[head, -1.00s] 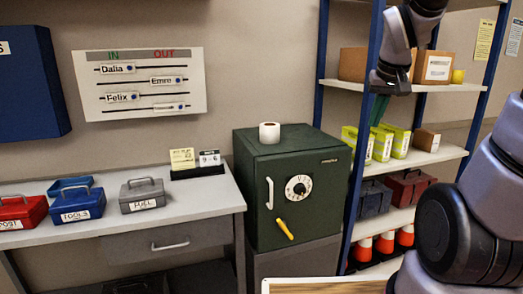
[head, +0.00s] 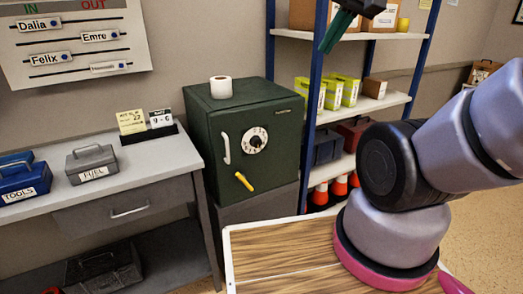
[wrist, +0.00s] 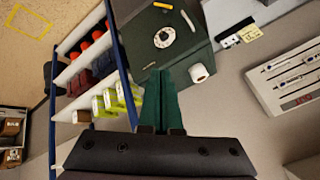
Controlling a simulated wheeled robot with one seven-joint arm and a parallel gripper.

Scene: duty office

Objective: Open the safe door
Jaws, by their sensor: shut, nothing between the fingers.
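The dark green safe (head: 252,140) stands on a grey base between the desk and the shelf rack. Its door is shut. On the door are a white vertical handle (head: 226,148), a white round dial (head: 255,140) and a yellow lever (head: 244,182) that slants down to the right. The safe also shows in the wrist view (wrist: 150,35), upside down. My gripper (head: 330,45) is high at the top of the head view, in front of the shelf rack and apart from the safe. Its green fingers (wrist: 161,80) are together and empty in the wrist view.
A white paper roll (head: 221,87) stands on the safe. The desk (head: 135,165) at left holds toolboxes and a date display (head: 147,127). The blue-posted shelf rack (head: 314,100) stands close to the safe's right side. A wood-topped surface (head: 275,255) is in front.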

